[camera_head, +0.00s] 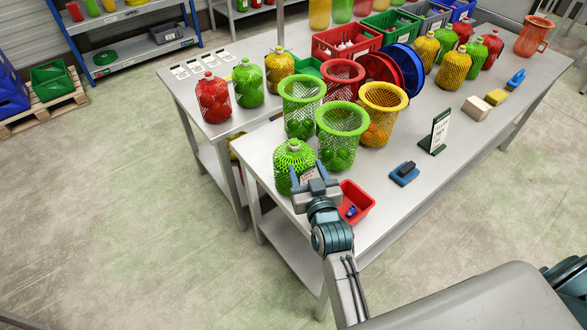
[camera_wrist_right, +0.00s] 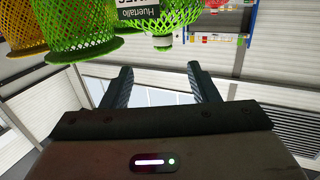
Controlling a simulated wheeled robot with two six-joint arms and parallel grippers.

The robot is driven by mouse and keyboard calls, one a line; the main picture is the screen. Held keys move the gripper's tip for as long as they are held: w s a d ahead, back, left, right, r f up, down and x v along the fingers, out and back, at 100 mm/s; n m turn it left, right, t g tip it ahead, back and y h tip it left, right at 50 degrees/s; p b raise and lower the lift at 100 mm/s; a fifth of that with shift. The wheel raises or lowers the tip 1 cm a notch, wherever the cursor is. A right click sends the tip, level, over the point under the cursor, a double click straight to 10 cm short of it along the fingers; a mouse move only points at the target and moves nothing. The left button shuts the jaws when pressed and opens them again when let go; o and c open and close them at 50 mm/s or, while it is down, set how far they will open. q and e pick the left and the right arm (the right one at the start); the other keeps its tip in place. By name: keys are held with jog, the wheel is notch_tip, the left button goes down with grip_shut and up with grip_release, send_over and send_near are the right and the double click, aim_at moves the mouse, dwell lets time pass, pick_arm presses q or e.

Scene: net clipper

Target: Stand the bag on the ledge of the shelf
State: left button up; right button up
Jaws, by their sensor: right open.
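A green net bag (camera_head: 292,160) with a white label stands upright at the near left corner of the grey table (camera_head: 400,203). In the right wrist view the labelled green bag (camera_wrist_right: 165,20) appears upside down, beyond the fingertips. My right gripper (camera_head: 309,172) is beside the bag on its label side, with its fingers apart and nothing between them. It also shows in the right wrist view (camera_wrist_right: 162,75). Blue-framed shelving (camera_head: 132,58) stands at the far left. I cannot tell which ledge is meant. My left gripper is not in view.
Green-rimmed net tubes (camera_head: 342,119) stand just behind the bag. A red bin (camera_head: 356,203) lies close right of the gripper. A lower table (camera_head: 207,131) at left holds red, green and yellow bags. A sign (camera_head: 436,132) and blue tool (camera_head: 404,173) are farther right.

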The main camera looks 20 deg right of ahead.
aim_at(296, 144)
jog(key=shift+t, duration=0.3)
jog(key=w, duration=0.3)
jog(key=w+r, duration=0.1)
jog(key=w, duration=0.1)
jog(key=shift+w+p, duration=0.15)
jog(key=shift+p, duration=0.15)
jog(key=shift+w+f, duration=0.15)
jog(key=shift+w, duration=0.25)
jog(key=w+p, duration=0.1)
jog(key=w, duration=0.3)
jog(key=shift+w, duration=0.35)
jog(key=shift+w+d+f, duration=0.1)
jog(key=shift+w+f, duration=0.05)
jog(key=shift+w, duration=0.2)
jog(key=shift+s, duration=0.15)
jog(key=shift+c, duration=0.8)
grip_shut()
